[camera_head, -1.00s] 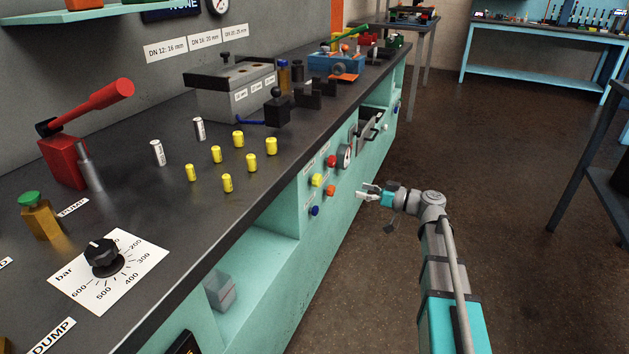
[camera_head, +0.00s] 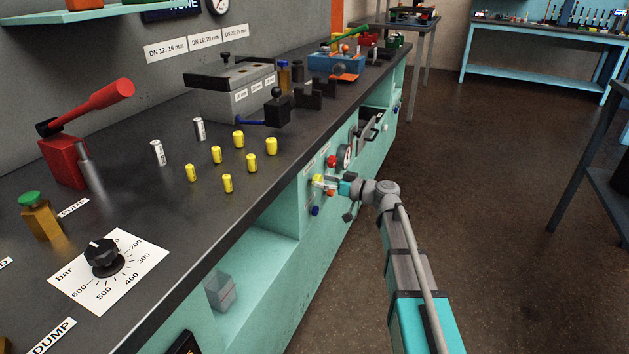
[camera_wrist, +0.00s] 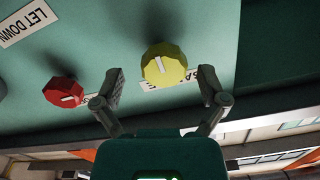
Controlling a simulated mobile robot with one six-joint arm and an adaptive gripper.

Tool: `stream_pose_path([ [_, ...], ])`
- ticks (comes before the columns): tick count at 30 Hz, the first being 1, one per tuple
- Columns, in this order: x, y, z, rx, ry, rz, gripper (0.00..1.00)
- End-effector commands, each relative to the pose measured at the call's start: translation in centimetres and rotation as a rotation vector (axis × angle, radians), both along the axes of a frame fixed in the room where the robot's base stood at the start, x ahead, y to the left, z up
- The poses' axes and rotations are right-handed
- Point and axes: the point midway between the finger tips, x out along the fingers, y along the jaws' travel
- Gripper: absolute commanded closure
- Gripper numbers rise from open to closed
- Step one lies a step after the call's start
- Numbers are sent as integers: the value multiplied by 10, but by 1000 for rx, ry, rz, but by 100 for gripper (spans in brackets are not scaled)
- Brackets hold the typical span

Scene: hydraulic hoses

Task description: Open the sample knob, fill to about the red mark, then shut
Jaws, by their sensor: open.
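The yellow knob (camera_wrist: 165,64) is on the green panel, with a pale line across its face and a partly covered label starting "SA" behind it. In the head view it (camera_head: 318,179) is on the bench front. My gripper (camera_wrist: 161,82) is open, with one finger on each side of the knob and a visible gap to both. In the head view my gripper (camera_head: 331,183) reaches the panel from the right. No red fill mark can be made out in these views.
A red knob (camera_wrist: 63,92) is close beside my left finger in the wrist view, and a "LET DOWN" label (camera_wrist: 26,22) is above it.

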Motion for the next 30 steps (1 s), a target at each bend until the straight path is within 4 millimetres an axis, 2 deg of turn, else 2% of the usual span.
stream_pose_path([
  [6,4,12,0,0,0,1,8],
  [16,4,13,0,0,0,0,8],
  [29,5,12,0,0,0,-2,88],
  [30,5,31,0,0,0,2,90],
])
